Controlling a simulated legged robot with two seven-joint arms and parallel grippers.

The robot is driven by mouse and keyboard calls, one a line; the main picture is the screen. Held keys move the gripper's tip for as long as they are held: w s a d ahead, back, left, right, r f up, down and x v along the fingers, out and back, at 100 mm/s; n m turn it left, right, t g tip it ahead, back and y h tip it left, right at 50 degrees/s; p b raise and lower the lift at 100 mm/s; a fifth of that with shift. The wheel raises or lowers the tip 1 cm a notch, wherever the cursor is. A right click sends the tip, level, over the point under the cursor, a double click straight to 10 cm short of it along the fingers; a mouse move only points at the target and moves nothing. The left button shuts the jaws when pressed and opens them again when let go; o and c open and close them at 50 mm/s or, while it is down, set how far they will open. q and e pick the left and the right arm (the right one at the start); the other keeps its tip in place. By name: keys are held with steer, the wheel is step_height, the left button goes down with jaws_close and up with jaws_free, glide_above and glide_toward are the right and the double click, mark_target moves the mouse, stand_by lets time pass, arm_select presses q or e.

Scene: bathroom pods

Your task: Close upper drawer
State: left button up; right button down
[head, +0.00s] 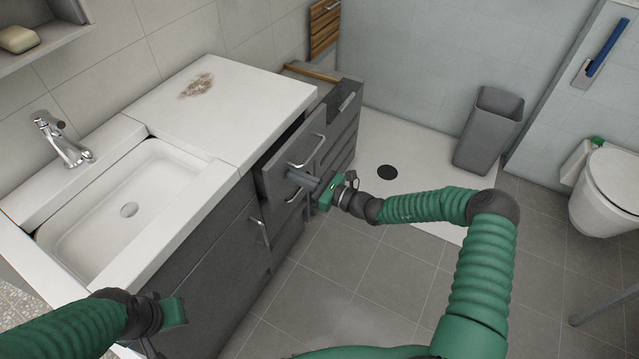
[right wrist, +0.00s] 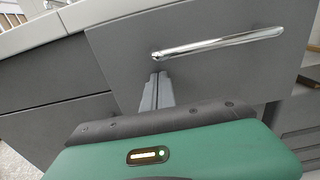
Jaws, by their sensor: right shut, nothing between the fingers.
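The upper drawer (head: 278,172) is dark grey with a chrome bar handle (head: 308,152), and it stands pulled out from the cabinet under the white counter. In the right wrist view the drawer front (right wrist: 210,65) fills much of the picture, with its handle (right wrist: 218,43) across it. My right gripper (head: 292,175) is shut and empty, its fingertips at the drawer front just below the handle. The fingers (right wrist: 155,80) point at the front there too; I cannot tell whether they touch it. My left gripper (head: 175,312) is at the lower left, near the counter; its fingers are not clear.
A sink (head: 130,210) with a faucet (head: 62,142) is at the left. Lower drawers and a cabinet door (head: 215,265) lie below the counter. Another grey drawer unit (head: 345,115) stands behind. A bin (head: 488,130) and toilet (head: 610,190) are at the right. The floor in front is open.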

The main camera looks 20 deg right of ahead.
steer(key=x, duration=0.5)
steer(key=shift+r, duration=0.15)
steer(key=shift+r, duration=0.15)
